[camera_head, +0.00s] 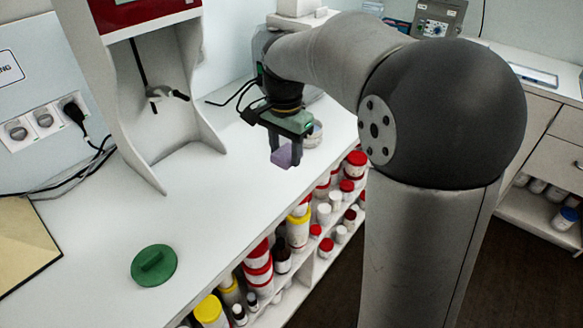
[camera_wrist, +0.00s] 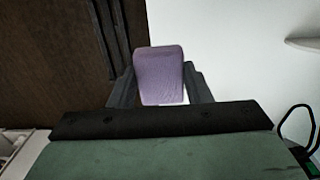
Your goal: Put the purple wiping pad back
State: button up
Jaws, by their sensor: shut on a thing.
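The purple wiping pad (camera_wrist: 160,73) is a small pale purple block held between the two fingers of my gripper (camera_wrist: 160,88) in the wrist view. In the head view my gripper (camera_head: 286,152) points down over the white counter near its front edge, with the pad (camera_head: 284,156) between its fingertips. The pad appears to be held above the counter; the exact gap is hard to judge. My gripper is shut on the pad.
A round container (camera_head: 313,134) stands just right of my gripper. A green disc-shaped lid (camera_head: 154,265) lies on the white counter (camera_head: 215,205) at the front left. A red and white machine (camera_head: 150,90) stands behind. Shelves below the counter hold several jars (camera_head: 298,229).

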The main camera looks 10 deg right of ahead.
jog(key=w+f+p, duration=0.1)
jog(key=w+f, duration=0.1)
jog(key=w, duration=0.2)
jog(key=w+d+f+p, duration=0.1)
jog(key=w+f, duration=0.2)
jog(key=w, duration=0.1)
jog(key=w+d+f+p, duration=0.1)
jog(key=w+f, duration=0.2)
jog(key=w, duration=0.1)
jog(key=shift+w+f, duration=0.15)
jog(key=shift+f, duration=0.05)
jog(key=shift+w+d+f, duration=0.1)
jog(key=shift+w+f, duration=0.2)
jog(key=shift+f, duration=0.15)
jog(key=shift+w+f+p, duration=0.1)
jog(key=shift+f+p, duration=0.25)
jog(key=shift+f, duration=1.3)
jog(key=shift+f, duration=0.15)
jog(key=o, duration=1)
jog(key=shift+c, duration=0.2)
